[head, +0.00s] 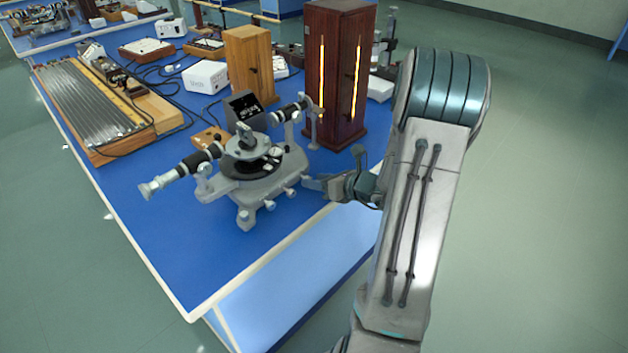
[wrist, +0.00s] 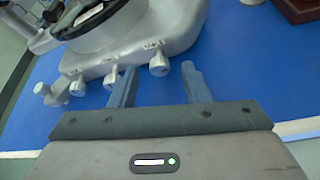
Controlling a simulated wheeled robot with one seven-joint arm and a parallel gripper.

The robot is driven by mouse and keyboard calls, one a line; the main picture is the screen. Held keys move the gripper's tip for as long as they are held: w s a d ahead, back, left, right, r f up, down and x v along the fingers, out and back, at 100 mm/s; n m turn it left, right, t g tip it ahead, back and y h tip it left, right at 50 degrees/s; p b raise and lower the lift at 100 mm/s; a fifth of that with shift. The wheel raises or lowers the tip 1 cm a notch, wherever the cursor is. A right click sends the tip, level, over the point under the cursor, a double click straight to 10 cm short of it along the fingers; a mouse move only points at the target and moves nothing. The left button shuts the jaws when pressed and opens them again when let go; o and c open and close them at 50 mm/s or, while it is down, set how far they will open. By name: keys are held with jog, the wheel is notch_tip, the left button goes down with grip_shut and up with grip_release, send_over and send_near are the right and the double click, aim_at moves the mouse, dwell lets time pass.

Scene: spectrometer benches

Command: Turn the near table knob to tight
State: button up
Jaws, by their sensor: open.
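The grey spectrometer (head: 262,172) stands on the blue bench, with its round table and two telescope tubes. Small silver knobs line the front edge of its base. In the wrist view one knob (wrist: 159,66) lies between and just beyond my gripper's (wrist: 156,78) open fingers. Other knobs (wrist: 111,79) and (wrist: 78,88) sit to its left, the first close to the left finger. Small labels above the knobs are too small to read, so I cannot tell which is the near table knob. In the head view my gripper (head: 318,184) reaches the base's right side.
A light wooden box (head: 249,68) and a black meter box (head: 243,108) stand behind the spectrometer. The bench's white front edge (head: 262,262) is close, with bare blue surface at front left.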

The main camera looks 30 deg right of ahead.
jog(key=v, duration=1.2)
jog(key=s+a+r+n+g+y+p, duration=0.1)
jog(key=s+a+r+n+g, duration=0.15)
jog(key=a+n, duration=0.3)
jog(key=s+a+r+n+g+p, duration=0.1)
jog(key=a+n+g, duration=0.2)
jog(key=a+n, duration=0.25)
jog(key=s+a+r+n+g+y, duration=0.1)
jog(key=s+a+r+n+g, duration=0.15)
jog(key=a+n, duration=0.35)
jog(key=s+a+r+n+g+h+p, duration=0.1)
jog(key=s+a+r+n+h, duration=0.3)
jog(key=n, duration=1.3)
jog(key=s+r+h+p, duration=0.1)
jog(key=s+r+h, duration=0.1)
jog(key=s+h, duration=0.1)
jog(key=shift+a+r+h+p, duration=0.2)
jog(key=shift+h+p, duration=0.15)
jog(key=shift+h, duration=0.15)
jog(key=shift+s, duration=0.1)
